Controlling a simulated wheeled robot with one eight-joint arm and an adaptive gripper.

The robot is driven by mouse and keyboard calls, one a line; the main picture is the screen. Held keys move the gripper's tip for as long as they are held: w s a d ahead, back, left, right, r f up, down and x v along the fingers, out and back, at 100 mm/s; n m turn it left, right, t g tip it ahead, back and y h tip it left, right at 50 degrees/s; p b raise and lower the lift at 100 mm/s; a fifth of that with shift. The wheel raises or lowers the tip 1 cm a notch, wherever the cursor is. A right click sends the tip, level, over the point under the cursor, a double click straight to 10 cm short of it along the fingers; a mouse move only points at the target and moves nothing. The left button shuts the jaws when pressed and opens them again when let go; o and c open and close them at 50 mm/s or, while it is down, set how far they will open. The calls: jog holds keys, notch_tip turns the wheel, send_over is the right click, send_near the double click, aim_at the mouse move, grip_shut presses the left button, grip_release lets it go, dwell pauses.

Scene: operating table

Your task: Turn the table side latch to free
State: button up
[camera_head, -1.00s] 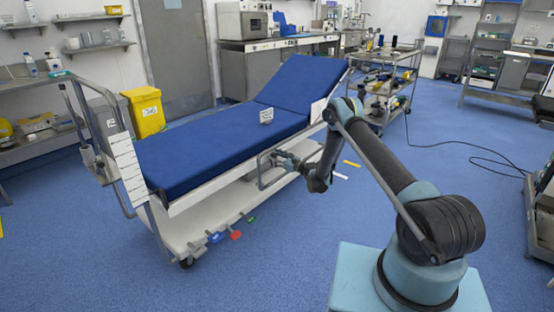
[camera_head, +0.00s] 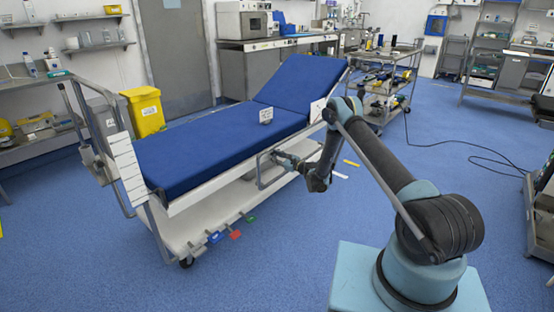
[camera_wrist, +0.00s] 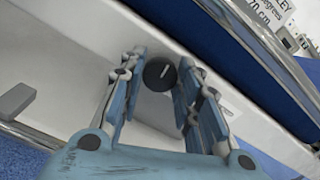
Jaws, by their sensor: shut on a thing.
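The operating table (camera_head: 190,157) has a blue mattress and a white frame with a metal side rail (camera_head: 262,170). The side latch (camera_wrist: 159,74) is a round dark knob with a pale mark on its face, on the white side of the table in the wrist view. My gripper (camera_wrist: 158,85) has its two blue fingers on either side of the knob, shut on it. In the head view my gripper (camera_head: 282,158) is small at the table's near side, by the rail, and the knob cannot be made out there.
A chrome rail (camera_wrist: 255,50) runs close to my fingers in the wrist view. A grey lever (camera_wrist: 16,101) is at the left. Coloured pedals (camera_head: 216,237) stick out low on the table base. A trolley (camera_head: 385,85) stands behind. Floor around is mostly clear.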

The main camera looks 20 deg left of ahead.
jog(key=n, duration=0.4)
jog(key=shift+s+a, duration=0.15)
jog(key=shift+s+n, duration=0.15)
jog(key=shift+n, duration=5.85)
jog(key=o, duration=1.1)
jog(key=shift+f, duration=0.15)
jog(key=shift+c, duration=0.2)
